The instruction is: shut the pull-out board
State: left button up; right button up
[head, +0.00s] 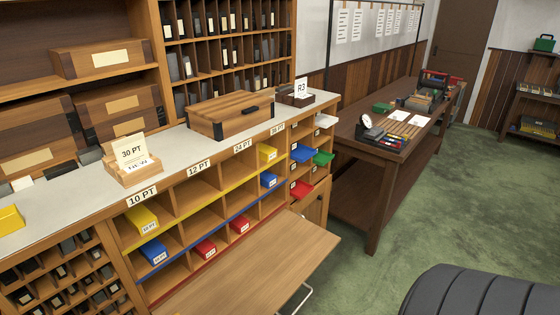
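The pull-out board (250,262) is a flat light-wood panel low on the front of the wooden cabinet. It sticks out from under the pigeonhole shelves toward the lower right, so it is open. Its upper surface looks bare. A thin metal bar (306,298) shows at its front right edge, partly cut off by the bottom of the picture. The board's near left part also runs out of the picture. Neither of my grippers is in the head view.
Pigeonholes above the board hold yellow, blue and red boxes. Small coloured drawers (302,154) stick out at the cabinet's right end. A wooden case (229,114) sits on the counter. A dark table (385,140) stands to the right. Green floor (400,225) is clear between. A dark ribbed rounded shape fills the lower right corner.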

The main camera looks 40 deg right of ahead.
aim_at(259, 275)
jog(key=k+z, duration=0.1)
jog(key=z, duration=1.1)
